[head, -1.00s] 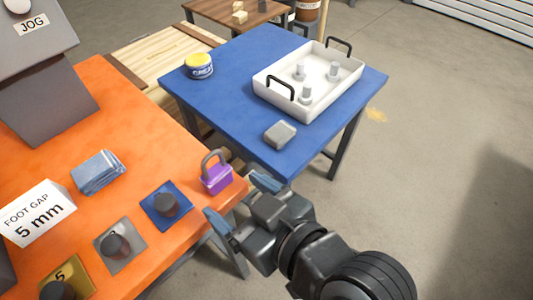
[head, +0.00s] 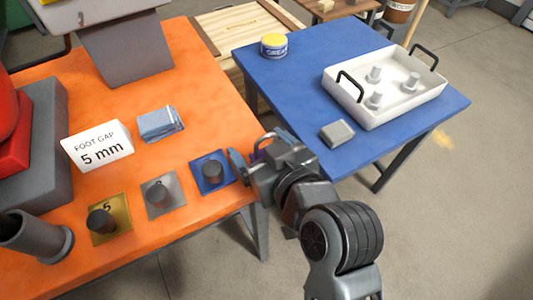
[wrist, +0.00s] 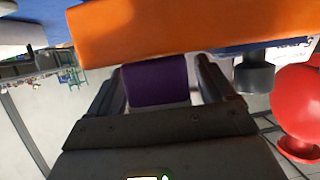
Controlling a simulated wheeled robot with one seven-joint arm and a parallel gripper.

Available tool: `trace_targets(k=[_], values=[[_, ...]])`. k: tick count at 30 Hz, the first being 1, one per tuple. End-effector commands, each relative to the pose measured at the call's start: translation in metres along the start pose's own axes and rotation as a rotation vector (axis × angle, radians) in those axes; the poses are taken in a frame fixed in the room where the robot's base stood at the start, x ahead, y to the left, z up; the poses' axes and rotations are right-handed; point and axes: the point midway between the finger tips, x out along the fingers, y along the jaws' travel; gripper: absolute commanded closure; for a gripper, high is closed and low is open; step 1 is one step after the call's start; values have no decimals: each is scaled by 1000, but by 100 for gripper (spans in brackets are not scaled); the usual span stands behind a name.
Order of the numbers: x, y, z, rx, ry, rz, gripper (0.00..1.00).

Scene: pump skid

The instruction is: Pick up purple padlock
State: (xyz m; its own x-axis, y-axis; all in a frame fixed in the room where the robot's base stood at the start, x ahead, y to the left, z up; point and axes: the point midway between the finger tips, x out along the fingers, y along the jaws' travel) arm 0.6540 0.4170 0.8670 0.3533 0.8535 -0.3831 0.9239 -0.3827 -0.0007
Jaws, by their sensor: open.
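The purple padlock (wrist: 155,82) shows in the wrist view between the two fingers of my gripper (wrist: 158,88). A gap shows beside it on the right, and the jaws are open. In the head view my gripper (head: 256,155) is at the right corner of the orange table (head: 190,82). There it hides most of the padlock, and only a little purple shows behind the fingers. Whether a finger touches the padlock I cannot tell.
A blue plate with a dark knob (head: 212,172) lies close to the left of my gripper. A blue table (head: 300,85) behind holds a grey block (head: 337,133), a white tray (head: 385,112) and a yellow-lidded tin (head: 274,46). Floor is clear at right.

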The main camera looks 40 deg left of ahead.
Motion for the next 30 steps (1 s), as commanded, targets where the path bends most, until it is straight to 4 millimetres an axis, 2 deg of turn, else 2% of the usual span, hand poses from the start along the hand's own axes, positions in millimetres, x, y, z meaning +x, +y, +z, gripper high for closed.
trace_targets(k=[5, 24, 30], values=[[0, 0, 0, 0, 0, 0, 17], [0, 0, 0, 0, 0, 1, 78], [0, 0, 0, -1, 1, 1, 78]])
